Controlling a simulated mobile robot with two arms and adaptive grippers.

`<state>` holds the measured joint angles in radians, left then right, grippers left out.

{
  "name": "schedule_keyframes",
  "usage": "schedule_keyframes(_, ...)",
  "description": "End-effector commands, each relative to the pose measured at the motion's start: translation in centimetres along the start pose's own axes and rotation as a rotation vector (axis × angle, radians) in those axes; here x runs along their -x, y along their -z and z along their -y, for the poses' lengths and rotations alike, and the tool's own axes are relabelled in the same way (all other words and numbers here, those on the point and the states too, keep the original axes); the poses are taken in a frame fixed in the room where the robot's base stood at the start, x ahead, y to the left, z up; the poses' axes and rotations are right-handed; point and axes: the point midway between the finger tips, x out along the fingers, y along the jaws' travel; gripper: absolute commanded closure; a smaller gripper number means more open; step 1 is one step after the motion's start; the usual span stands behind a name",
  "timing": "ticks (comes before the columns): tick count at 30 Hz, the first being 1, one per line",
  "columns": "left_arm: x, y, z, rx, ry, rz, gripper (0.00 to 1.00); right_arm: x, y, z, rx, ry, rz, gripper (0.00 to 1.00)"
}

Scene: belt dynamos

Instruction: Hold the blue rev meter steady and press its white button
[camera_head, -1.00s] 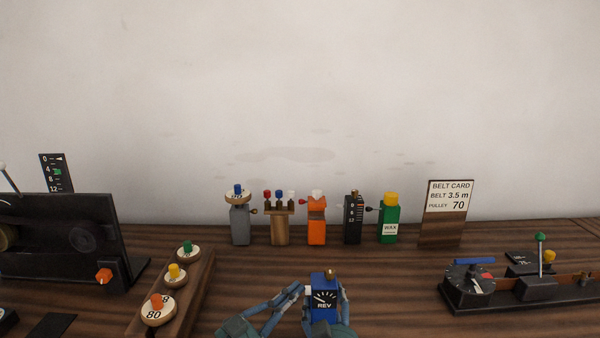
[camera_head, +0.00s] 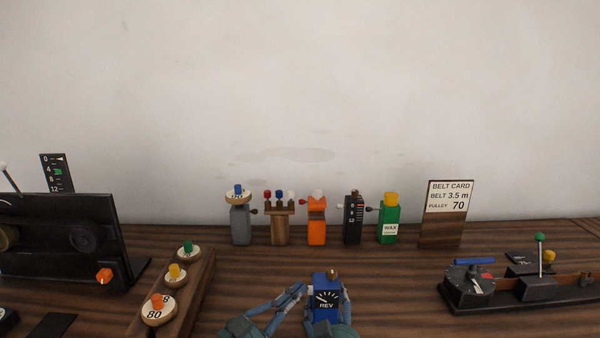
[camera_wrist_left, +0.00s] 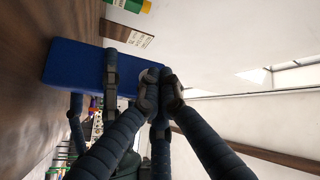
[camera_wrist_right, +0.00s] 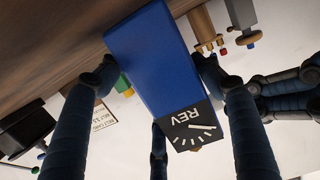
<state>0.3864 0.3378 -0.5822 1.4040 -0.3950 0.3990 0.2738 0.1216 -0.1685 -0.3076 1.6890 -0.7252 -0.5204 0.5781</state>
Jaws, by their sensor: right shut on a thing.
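The blue rev meter (camera_head: 326,284) stands upright at the front middle in the head view, with a black dial face marked REV and a brass knob on top. My right gripper (camera_head: 327,300) is shut on its sides; the right wrist view shows one finger on each side of the blue body (camera_wrist_right: 150,60). My left gripper (camera_head: 302,289) has its fingertips together and empty at the meter's left side. In the left wrist view the fingertips (camera_wrist_left: 160,78) lie against or just before the white button (camera_wrist_left: 123,75), which is mostly hidden. I cannot tell whether it is pressed in.
Several small devices stand in a row behind, including an orange one (camera_head: 317,232) and a green wax block (camera_head: 389,222). A belt card (camera_head: 447,213) stands at back right. A wooden rack of pulleys (camera_head: 195,290) is left. A black device (camera_head: 490,298) is right.

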Motion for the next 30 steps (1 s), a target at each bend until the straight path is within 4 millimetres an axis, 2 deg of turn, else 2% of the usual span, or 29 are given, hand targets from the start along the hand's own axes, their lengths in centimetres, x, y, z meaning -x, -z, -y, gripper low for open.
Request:
schedule_keyframes(1,-0.2,0.3,-0.8,0.003,-0.010,-0.008,1.00,0.2,-0.1,1.0,0.006,0.017,-0.001,0.80)
schedule_keyframes(16,0.4,0.1,-0.4,0.002,-0.011,-0.007,1.00,0.2,-0.1,1.0,0.001,0.019,0.000,0.80)
schedule_keyframes(30,3.6,-1.4,3.0,0.000,-0.006,-0.001,1.00,0.1,-0.1,0.7,0.000,0.013,0.000,0.80)
